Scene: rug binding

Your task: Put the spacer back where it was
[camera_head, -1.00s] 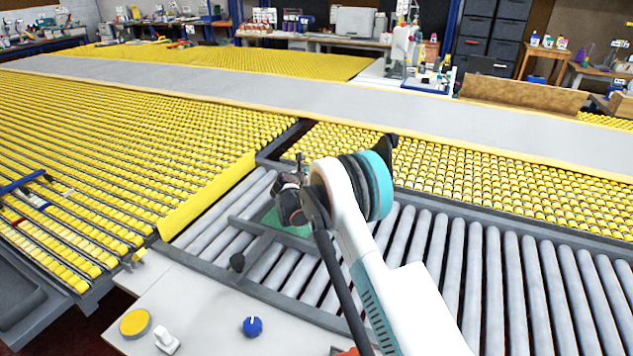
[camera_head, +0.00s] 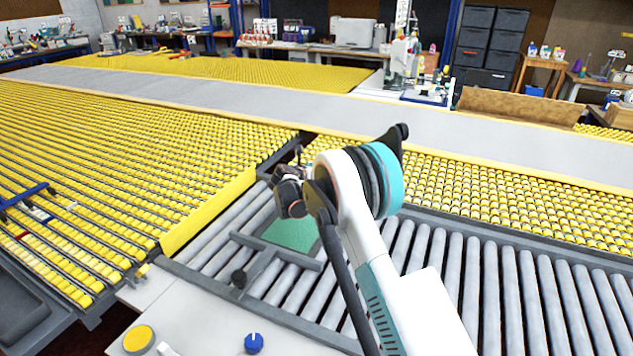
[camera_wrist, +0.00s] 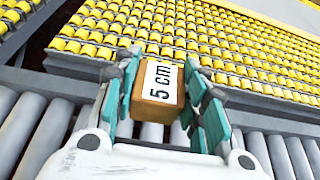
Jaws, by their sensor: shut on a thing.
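The spacer (camera_wrist: 158,92) is a small wooden block with a white label reading "5 cm", seen in the wrist view. My gripper (camera_wrist: 160,105) is shut on it, with teal-padded fingers on its left and right sides. The block appears held above the grey rollers, near the edge of the yellow roller bed. In the head view my gripper (camera_head: 290,192) is over the left end of the grey rollers, and the spacer cannot be made out there.
A green plate (camera_head: 292,234) lies inside a grey frame (camera_head: 262,262) on the grey rollers (camera_head: 430,245). A pale panel with a yellow button (camera_head: 138,338) and blue knob (camera_head: 254,343) is at the front.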

